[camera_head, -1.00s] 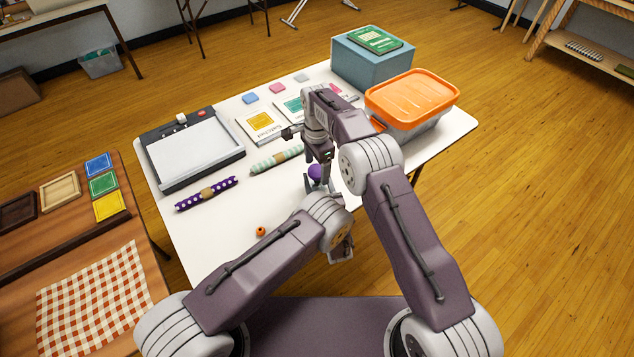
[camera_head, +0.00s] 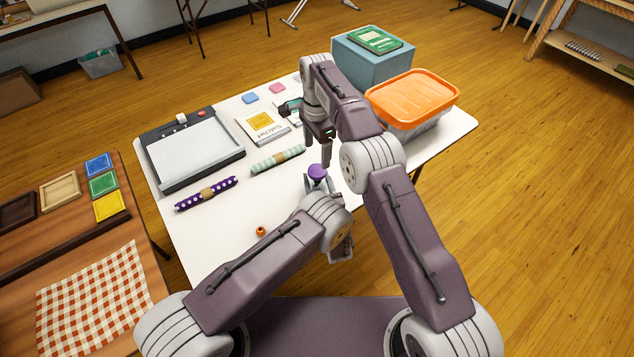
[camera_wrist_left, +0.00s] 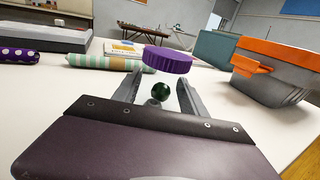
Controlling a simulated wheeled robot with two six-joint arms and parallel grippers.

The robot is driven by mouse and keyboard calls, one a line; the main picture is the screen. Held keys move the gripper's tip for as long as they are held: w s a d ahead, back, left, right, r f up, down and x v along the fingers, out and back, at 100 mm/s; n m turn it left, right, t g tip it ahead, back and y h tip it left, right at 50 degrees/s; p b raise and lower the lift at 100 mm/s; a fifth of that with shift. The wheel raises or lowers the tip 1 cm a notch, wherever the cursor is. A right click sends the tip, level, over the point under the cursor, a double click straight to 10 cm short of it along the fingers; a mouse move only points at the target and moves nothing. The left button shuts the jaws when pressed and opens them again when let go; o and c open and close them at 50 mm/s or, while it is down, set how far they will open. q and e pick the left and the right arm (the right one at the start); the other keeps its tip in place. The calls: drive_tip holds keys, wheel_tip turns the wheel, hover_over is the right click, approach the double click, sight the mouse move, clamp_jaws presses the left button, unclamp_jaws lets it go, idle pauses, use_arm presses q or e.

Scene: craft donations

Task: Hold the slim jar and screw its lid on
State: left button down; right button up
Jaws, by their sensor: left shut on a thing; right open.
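The purple lid (camera_head: 317,171) shows in the head view above my left gripper (camera_head: 317,187). In the left wrist view the ridged purple lid (camera_wrist_left: 167,60) sits above the fingers, looking slightly tilted. My left gripper (camera_wrist_left: 158,82) is shut on the slim jar, whose body is mostly hard to make out; a dark green round part (camera_wrist_left: 160,91) shows between the fingers below the lid. I cannot tell how firmly the lid is seated. My right gripper (camera_head: 327,156) is open and empty, just above and behind the lid, apart from it.
A clear tub with an orange lid (camera_head: 411,97) and a blue box (camera_head: 372,62) stand at the table's back right. A striped roll (camera_head: 278,158), a purple dotted roll (camera_head: 206,194), a paper trimmer (camera_head: 193,152) and an orange bead (camera_head: 260,231) lie on the left. The front-left tabletop is mostly clear.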

use_arm(q)
drive_tip(key=c, duration=0.6)
unclamp_jaws()
drive_tip(key=shift+o, duration=0.2)
drive_tip(key=shift+s, duration=0.15)
drive_tip(key=v, duration=0.9)
use_arm(e)
drive_tip(key=shift+f, duration=0.15)
